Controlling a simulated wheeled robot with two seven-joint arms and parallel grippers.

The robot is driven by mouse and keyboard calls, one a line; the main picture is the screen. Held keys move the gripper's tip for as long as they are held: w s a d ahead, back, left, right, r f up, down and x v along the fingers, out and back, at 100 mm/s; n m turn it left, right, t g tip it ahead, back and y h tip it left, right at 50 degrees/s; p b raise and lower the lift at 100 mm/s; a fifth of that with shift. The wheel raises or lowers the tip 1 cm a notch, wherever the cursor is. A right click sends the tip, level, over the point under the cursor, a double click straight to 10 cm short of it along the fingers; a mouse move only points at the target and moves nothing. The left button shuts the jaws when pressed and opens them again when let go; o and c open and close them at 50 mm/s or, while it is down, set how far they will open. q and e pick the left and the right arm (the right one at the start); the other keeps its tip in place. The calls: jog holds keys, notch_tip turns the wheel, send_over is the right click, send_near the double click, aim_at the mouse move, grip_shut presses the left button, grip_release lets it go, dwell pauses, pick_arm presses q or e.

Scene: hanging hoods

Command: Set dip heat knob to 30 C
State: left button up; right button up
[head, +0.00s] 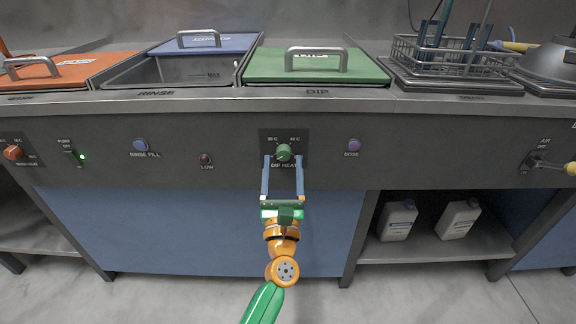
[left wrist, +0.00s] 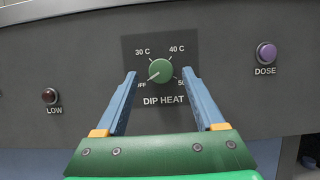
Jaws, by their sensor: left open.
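The green dip heat knob (head: 283,152) sits on a dark plate on the front panel under the DIP basin. In the left wrist view the knob (left wrist: 161,71) has its white mark pointing down left, toward OFF. 30 C is printed at its upper left and 40 C at its upper right; the 50 label is partly hidden by a finger. My left gripper (head: 283,158) is open, its blue fingers (left wrist: 159,76) appearing on either side of the knob with visible gaps. I cannot tell how far the tips reach along it. My right gripper is not in view.
A purple DOSE button (head: 353,145) is right of the knob; a red LOW lamp (head: 206,159) and blue RINSE FILL button (head: 140,145) are left. The counter edge (head: 330,104) juts above. White jugs (head: 398,220) stand on the lower shelf. The panel near the knob is clear.

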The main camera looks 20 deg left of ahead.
pick_arm(q)
jog(key=shift+w+a+r, duration=0.1)
jog(key=shift+w+r, duration=0.1)
jog(key=shift+w, duration=0.3)
jog(key=shift+c, duration=0.3)
grip_shut()
jog(key=shift+m, duration=0.4)
